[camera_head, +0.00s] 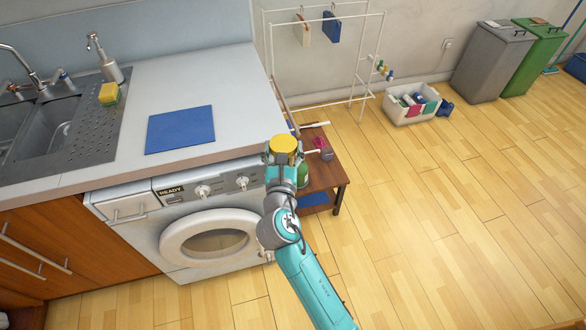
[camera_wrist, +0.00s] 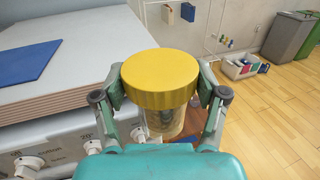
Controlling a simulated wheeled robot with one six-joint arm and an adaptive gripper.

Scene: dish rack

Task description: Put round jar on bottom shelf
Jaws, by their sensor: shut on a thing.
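The round jar has a yellow lid (camera_head: 284,144) and a clear body. In the wrist view the jar (camera_wrist: 160,80) stands upright between the two fingers of my gripper (camera_wrist: 160,98), which are shut on it. My gripper (camera_head: 283,155) holds it beside the right end of the counter, above a low wooden shelf unit (camera_head: 331,172). A blue mat (camera_head: 313,199) lies on the unit's bottom shelf, partly hidden by my arm. A green bottle (camera_head: 303,173) shows beside my arm at the unit.
The washing machine (camera_head: 190,228) and counter (camera_head: 215,98) stand left of the shelf unit. A blue mat (camera_head: 180,129) lies on the counter. Pink and grey items (camera_head: 322,147) are on the unit's top. A white drying rack (camera_head: 350,65) stands behind.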

